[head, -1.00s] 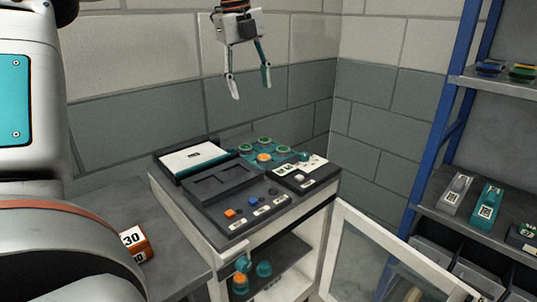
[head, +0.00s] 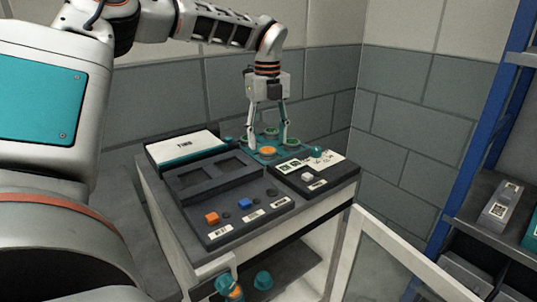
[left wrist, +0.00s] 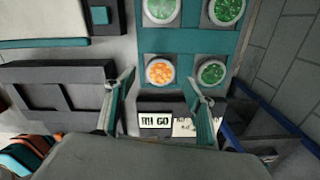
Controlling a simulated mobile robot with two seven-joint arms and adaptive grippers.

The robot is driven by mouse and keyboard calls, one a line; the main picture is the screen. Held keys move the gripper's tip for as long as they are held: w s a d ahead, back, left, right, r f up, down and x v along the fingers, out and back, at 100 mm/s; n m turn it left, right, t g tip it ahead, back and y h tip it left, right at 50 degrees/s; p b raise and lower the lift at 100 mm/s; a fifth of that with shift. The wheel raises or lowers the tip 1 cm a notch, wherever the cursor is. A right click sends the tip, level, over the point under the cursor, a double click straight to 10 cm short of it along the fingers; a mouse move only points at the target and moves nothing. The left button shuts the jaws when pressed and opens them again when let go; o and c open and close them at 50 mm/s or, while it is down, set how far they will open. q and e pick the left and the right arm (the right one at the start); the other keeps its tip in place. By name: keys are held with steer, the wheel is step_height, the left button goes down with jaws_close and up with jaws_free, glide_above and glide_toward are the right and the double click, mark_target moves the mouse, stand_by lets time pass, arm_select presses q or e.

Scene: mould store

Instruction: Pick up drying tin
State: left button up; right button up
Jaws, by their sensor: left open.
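Several round tins sit on a teal tray (left wrist: 192,45) at the back of the bench. One tin holds orange beads (left wrist: 160,71) and is nearest on the left; it also shows in the head view (head: 267,152). The others hold green beads, such as the near right one (left wrist: 211,73) and the far one (head: 271,132). My left gripper (head: 268,144) points down above the tray, open and empty. In the left wrist view its fingertips (left wrist: 161,80) stand either side of the orange tin's near edge. Whether they touch it I cannot tell. My right gripper is out of view.
A dark two-recess tray (head: 212,175) and a white-topped box (head: 185,145) lie left of the tins. A labelled panel (head: 316,172) is at the right. An open glazed door (head: 345,250) and a blue-framed shelf (head: 460,160) stand further right.

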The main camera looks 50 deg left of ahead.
mark_target(268, 150)
arm_select(q)
step_height(268, 150, down, 3)
steer(key=shift+w+r, duration=0.1)
steer(key=c, duration=1.2)
step_height(268, 150, up, 20)
steer(key=shift+r+p, duration=0.1)
steer(key=shift+p, duration=0.7)
